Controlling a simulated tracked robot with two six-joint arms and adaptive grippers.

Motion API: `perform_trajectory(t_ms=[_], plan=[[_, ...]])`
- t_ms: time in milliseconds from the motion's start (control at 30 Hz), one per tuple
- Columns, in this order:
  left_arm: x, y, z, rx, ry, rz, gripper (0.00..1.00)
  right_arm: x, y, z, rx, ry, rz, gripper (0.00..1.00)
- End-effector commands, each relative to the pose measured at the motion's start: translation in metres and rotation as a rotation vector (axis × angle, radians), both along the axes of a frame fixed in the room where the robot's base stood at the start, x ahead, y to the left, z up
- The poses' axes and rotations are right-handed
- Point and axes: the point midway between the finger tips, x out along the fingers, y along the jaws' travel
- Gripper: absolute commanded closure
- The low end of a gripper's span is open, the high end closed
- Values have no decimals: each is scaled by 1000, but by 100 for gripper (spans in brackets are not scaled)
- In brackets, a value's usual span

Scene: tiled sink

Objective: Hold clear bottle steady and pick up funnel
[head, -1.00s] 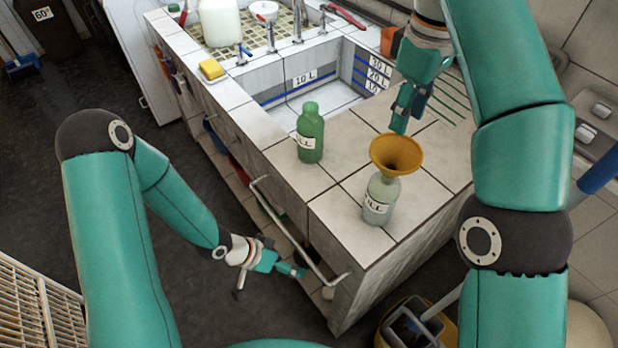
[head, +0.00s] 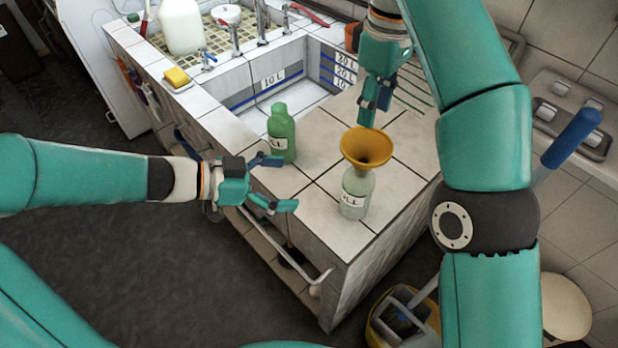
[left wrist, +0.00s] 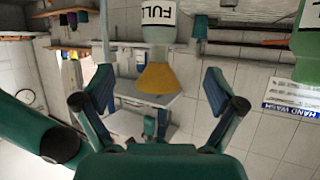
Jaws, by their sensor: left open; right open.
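The clear bottle (head: 352,206) stands upright on the tiled counter, with a white label. The orange funnel (head: 366,148) sits in its mouth. In the left wrist view both appear upside down, the bottle (left wrist: 150,30) above the funnel (left wrist: 157,79), between the finger directions. My left gripper (head: 280,182) is open and empty at the counter's left edge, its fingers pointing toward the bottle but apart from it. My right gripper (head: 376,103) is open, fingers down, just behind and above the funnel; I cannot tell whether it touches.
A green bottle (head: 282,138) stands on the counter beside my left gripper's upper finger. The sink basin (head: 262,92) lies behind it, with a yellow sponge (head: 177,77) on its left rim. A handrail (head: 300,268) runs along the counter's front.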

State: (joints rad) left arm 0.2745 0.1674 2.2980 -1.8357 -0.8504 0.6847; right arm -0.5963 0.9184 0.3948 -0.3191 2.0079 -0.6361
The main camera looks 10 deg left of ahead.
Motion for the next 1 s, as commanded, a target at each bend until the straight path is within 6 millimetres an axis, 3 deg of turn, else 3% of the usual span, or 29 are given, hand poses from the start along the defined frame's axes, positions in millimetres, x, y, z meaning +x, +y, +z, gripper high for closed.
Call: perform_trajectory(t_ms=[367, 1000], plan=[[11, -23, -10, -3, 1, -6, 6, 0, 0, 0, 0, 0, 0, 58], [64, -119, -56, -1, 1, -3, 6, 0, 1, 0, 0, 0, 2, 58]])
